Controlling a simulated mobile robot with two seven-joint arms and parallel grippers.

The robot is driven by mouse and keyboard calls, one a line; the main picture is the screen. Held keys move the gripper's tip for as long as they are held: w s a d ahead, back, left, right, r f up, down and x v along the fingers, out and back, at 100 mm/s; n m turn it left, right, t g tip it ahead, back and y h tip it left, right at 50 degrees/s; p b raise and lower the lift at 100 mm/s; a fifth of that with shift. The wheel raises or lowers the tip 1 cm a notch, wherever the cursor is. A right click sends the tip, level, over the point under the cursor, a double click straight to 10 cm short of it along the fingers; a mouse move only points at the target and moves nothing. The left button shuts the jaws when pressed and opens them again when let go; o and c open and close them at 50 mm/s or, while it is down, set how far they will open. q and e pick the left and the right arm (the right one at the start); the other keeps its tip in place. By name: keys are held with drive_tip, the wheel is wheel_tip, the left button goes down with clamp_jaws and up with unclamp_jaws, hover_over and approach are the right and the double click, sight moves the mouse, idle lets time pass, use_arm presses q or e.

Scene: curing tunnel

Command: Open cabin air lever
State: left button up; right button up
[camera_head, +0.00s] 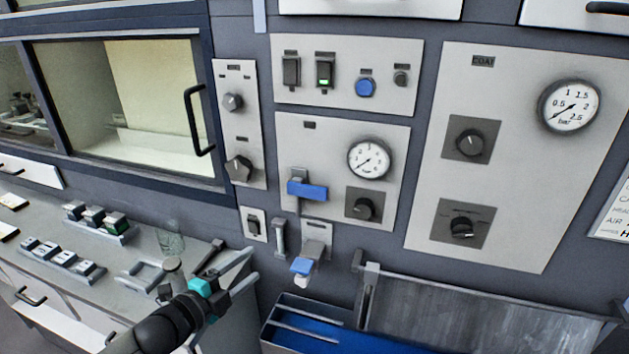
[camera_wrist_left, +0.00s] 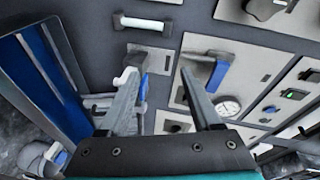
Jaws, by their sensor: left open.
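The blue-handled lever (camera_head: 308,190) sits on the pale panel with the small gauge, its handle pointing right across a grey body. In the left wrist view the same lever (camera_wrist_left: 218,75) shows beyond the right finger. A second blue handle (camera_head: 302,266), on a tap-like fitting with a white end, is lower down. It also shows in the left wrist view (camera_wrist_left: 143,88), partly behind the left finger. My left gripper (camera_head: 252,264) is open and empty, below and left of the upper lever, apart from it. My right gripper is not in view.
A pressure gauge (camera_head: 369,159) and a black knob (camera_head: 363,206) are beside the lever. A vertical grey handle (camera_head: 279,238) is left of the lower fitting. A blue-lined bin (camera_head: 300,330) is below. A bench (camera_head: 70,245) with small blocks is at left.

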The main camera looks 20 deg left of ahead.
sight(312, 194)
use_arm(q)
drive_tip(key=d+r+m+h+p, duration=0.1)
drive_tip(key=d+r+m+h, duration=0.3)
drive_tip(key=r, duration=0.8)
drive_tip(key=shift+t+y, duration=0.4)
drive_tip(key=shift+f+p+x, duration=0.15)
drive_tip(key=shift+p+x, duration=0.25)
drive_tip(key=shift+x, duration=3.55)
drive_tip(key=shift+f+p+x, duration=0.15)
drive_tip(key=shift+p+x, duration=0.2)
drive_tip(key=shift+x, duration=3.6)
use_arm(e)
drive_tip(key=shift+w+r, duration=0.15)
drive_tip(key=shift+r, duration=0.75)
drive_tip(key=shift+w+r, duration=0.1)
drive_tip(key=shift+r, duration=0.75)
use_arm(q)
clamp_jaws()
